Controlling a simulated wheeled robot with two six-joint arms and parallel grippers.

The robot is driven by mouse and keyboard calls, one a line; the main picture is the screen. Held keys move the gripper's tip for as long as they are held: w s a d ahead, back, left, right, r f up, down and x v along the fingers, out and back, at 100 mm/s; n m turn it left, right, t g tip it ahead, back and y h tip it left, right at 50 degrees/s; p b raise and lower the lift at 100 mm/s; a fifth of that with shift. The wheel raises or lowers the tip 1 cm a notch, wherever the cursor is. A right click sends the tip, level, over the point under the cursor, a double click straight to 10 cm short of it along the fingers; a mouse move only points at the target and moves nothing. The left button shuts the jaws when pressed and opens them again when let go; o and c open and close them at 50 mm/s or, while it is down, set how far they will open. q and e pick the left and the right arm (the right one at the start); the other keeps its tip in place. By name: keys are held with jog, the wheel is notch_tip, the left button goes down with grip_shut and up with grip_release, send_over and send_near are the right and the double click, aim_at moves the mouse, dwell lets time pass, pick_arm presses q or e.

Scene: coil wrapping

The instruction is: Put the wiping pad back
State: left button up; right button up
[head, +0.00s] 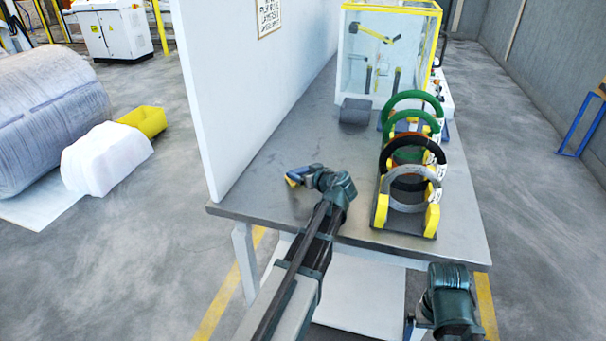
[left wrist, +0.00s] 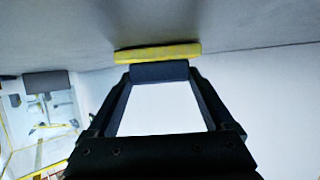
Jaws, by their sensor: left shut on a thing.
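The wiping pad (head: 292,181) has a yellow base and a dark blue-grey handle. It is at the left part of the metal table, near the white panel. My left gripper (head: 302,175) is shut on its handle. In the left wrist view, the pad's yellow base (left wrist: 157,53) lies along the grey table surface, with the handle between the two fingers. I cannot tell whether the base touches the table. My right gripper (head: 447,305) is low at the front right, off the table's front edge, and its fingers are not clear.
A rack (head: 405,222) with several coloured coils stands on the table's right side. A dark grey roll (head: 355,111) and a clear yellow-framed box (head: 385,60) are at the back. A tall white panel (head: 255,85) borders the left. The table's middle is clear.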

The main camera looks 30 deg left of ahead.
pick_arm(q)
jog(key=o, duration=1.3)
jog(key=shift+f, duration=0.1)
jog(key=shift+c, duration=0.2)
jog(key=shift+r, duration=0.2)
jog(key=p+v, duration=0.4)
jog(key=v, duration=0.6)
jog(key=shift+s+d+r, duration=0.1)
jog(key=shift+r, duration=0.05)
jog(key=shift+p+v, duration=0.5)
jog(key=shift+v, duration=0.35)
jog(key=b+x, duration=0.4)
jog(key=x, duration=0.7)
jog(key=shift+f+b, duration=0.3)
jog(key=shift+w+a+f, duration=0.25)
jog(key=shift+w+a, duration=0.05)
jog(key=shift+a, duration=0.15)
jog(key=shift+r, duration=0.15)
